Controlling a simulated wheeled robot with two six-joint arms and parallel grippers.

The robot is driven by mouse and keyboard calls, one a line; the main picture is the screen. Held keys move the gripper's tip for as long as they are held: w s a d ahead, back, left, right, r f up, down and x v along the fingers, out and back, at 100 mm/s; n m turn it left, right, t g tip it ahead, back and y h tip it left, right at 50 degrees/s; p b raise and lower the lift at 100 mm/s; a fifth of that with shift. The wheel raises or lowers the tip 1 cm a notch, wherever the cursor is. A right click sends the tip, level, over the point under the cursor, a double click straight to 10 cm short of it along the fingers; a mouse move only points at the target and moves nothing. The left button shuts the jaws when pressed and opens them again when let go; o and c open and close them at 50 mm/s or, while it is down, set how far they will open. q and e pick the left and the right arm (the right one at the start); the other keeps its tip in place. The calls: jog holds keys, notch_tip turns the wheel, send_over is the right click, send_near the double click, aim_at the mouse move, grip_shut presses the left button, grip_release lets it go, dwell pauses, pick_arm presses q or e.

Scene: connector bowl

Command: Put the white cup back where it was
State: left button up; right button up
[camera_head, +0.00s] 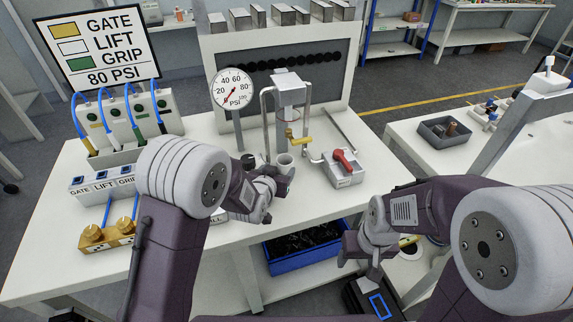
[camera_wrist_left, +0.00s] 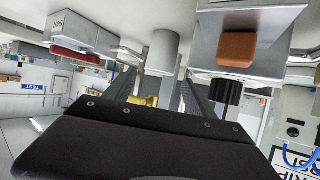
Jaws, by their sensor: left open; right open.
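The white cup (camera_head: 284,161) stands on the bench in front of the metal fixture, partly hidden by my left gripper. In the left wrist view, which looks upside down, a pale cylinder that looks like the cup (camera_wrist_left: 163,53) shows beyond and between my dark fingers (camera_wrist_left: 162,88). My left gripper (camera_head: 280,180) is open, close to the cup; I cannot tell if a finger touches it. My right gripper (camera_head: 368,262) is open and empty, off the front edge of the bench. No mark for the cup's earlier place is clear.
The metal fixture (camera_head: 289,92) with a yellow valve handle (camera_head: 300,140) stands behind the cup. A pressure gauge (camera_head: 233,88) is left of it, and a grey box with a red lever (camera_head: 343,160) is right. A blue bin (camera_head: 300,247) sits below the bench.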

aim_at(287, 159)
pick_arm(q)
jog(key=x, duration=0.3)
jog(key=shift+w+f, duration=0.2)
jog(key=shift+w, duration=0.15)
jog(key=shift+w+d+p, duration=0.15)
jog(key=shift+w+p, duration=0.2)
jog(key=shift+w, duration=0.05)
jog(key=x, duration=0.4)
jog(key=shift+w+f, duration=0.1)
jog(key=shift+f, duration=0.05)
jog(key=shift+c, duration=0.3)
jog(key=c, duration=1.1)
